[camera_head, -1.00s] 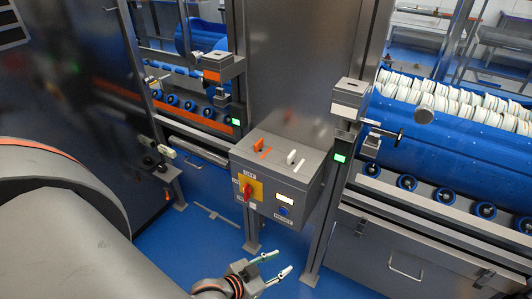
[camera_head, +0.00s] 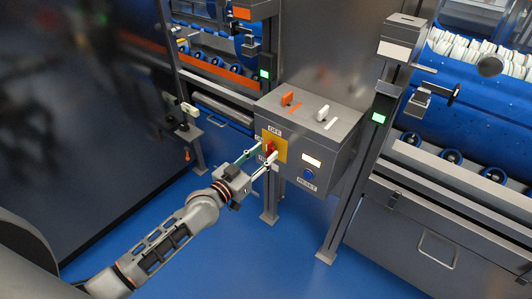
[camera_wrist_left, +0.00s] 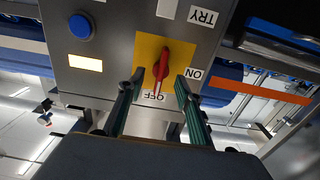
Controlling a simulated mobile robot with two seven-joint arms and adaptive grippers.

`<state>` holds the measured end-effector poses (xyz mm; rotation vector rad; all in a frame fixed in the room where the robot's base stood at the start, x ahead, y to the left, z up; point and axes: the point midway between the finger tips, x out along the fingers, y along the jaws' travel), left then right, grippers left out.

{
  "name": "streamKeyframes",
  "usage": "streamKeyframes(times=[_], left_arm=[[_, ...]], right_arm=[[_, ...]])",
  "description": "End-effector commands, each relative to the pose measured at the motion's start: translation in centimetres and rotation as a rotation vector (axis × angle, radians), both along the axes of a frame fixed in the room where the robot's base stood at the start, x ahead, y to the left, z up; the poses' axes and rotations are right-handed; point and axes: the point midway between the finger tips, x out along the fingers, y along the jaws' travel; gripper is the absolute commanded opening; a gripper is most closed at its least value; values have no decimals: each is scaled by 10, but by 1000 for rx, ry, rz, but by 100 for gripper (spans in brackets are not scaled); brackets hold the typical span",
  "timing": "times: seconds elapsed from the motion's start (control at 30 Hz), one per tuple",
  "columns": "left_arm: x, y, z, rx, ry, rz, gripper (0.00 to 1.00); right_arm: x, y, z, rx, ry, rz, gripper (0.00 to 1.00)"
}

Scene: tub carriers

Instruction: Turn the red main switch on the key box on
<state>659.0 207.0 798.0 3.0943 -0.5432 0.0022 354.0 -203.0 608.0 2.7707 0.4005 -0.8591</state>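The grey key box (camera_head: 325,135) stands on posts between the machines. On its front is a yellow plate (camera_head: 280,150) with the red main switch (camera_head: 270,147). In the left wrist view the red switch (camera_wrist_left: 161,64) has its handle along the line toward the OFF label (camera_wrist_left: 154,97); the ON label (camera_wrist_left: 194,74) is off to the right. My left gripper (camera_head: 265,152) is open in front of the switch. In the wrist view its two fingers (camera_wrist_left: 156,93) lie on either side of the handle's end, with gaps visible. I cannot tell whether either touches. My right gripper is not in view.
A blue button (camera_head: 308,174) and a lit white panel (camera_head: 312,161) sit right of the switch. A post (camera_head: 365,170) stands close at right. Blue floor below is clear.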

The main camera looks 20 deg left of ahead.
Motion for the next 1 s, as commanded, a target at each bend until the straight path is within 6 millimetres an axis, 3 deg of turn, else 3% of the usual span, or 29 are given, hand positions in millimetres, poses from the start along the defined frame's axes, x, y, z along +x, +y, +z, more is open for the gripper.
streamKeyframes(times=[0.17,0.43,0.57,0.6,1.0], left_arm=[[12,-5,-1,1,2,-1,35],[13,-5,-1,1,2,-1,35],[13,-5,-1,1,2,-1,4],[13,-5,-1,1,2,-1,0],[13,-5,0,-43,17,-1,0]], right_arm=[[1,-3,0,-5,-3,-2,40],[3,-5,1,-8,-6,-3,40],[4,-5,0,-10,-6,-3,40],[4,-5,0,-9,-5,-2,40],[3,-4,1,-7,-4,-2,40]])
